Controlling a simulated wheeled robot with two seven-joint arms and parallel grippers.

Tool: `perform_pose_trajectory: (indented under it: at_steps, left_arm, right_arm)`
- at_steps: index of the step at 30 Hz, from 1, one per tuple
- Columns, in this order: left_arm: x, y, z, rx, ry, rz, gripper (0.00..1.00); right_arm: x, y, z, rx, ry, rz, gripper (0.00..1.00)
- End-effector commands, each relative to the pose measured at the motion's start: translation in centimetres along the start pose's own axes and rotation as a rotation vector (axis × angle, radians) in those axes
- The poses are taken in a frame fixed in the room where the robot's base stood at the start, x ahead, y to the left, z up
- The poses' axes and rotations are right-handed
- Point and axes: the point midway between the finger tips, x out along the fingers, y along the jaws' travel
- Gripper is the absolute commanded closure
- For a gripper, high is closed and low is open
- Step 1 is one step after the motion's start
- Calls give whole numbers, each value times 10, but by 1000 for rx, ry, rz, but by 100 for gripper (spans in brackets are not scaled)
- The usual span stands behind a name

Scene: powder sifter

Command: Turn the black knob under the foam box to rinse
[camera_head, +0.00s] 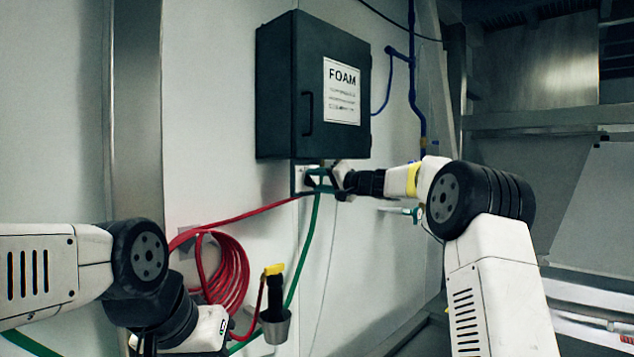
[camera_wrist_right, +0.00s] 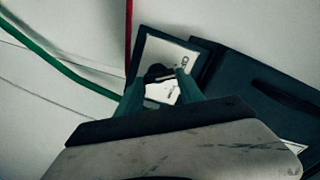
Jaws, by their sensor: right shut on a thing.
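The dark foam box (camera_head: 275,85) is mounted on the wall, with a white FOAM label on its front. Under it is a small pale plate (camera_head: 299,178), which shows larger in the right wrist view (camera_wrist_right: 190,58) with dark print. The black knob (camera_wrist_right: 157,72) sits on this plate between my right gripper's green fingers. In the head view the fingers hide the knob. My right gripper (camera_head: 318,180) is shut on the knob, reaching in from the right. My left arm is low at the left; its fingertips are not visible.
A coiled red hose (camera_head: 228,270) hangs on the wall below left. A yellow-and-black spray nozzle (camera_head: 274,285) sits in a metal cup (camera_head: 275,327). A green hose (camera_head: 303,250) runs down from under the box. Blue pipe (camera_head: 412,90) runs along the wall at right.

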Motion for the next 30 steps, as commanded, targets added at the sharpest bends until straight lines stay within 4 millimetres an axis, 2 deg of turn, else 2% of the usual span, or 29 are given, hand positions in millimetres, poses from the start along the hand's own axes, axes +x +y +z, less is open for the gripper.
perform_pose_trajectory:
  at_steps: [15,21,30]
  left_arm:
    - [0,0,0,0,0,0,100]
    - [0,0,0,0,0,0,100]
    - [0,0,0,0,0,0,100]
  right_arm:
    - [0,4,-1,408,1,2,96]
    - [0,4,-1,506,1,2,96]
    - [0,5,-1,565,0,2,96]
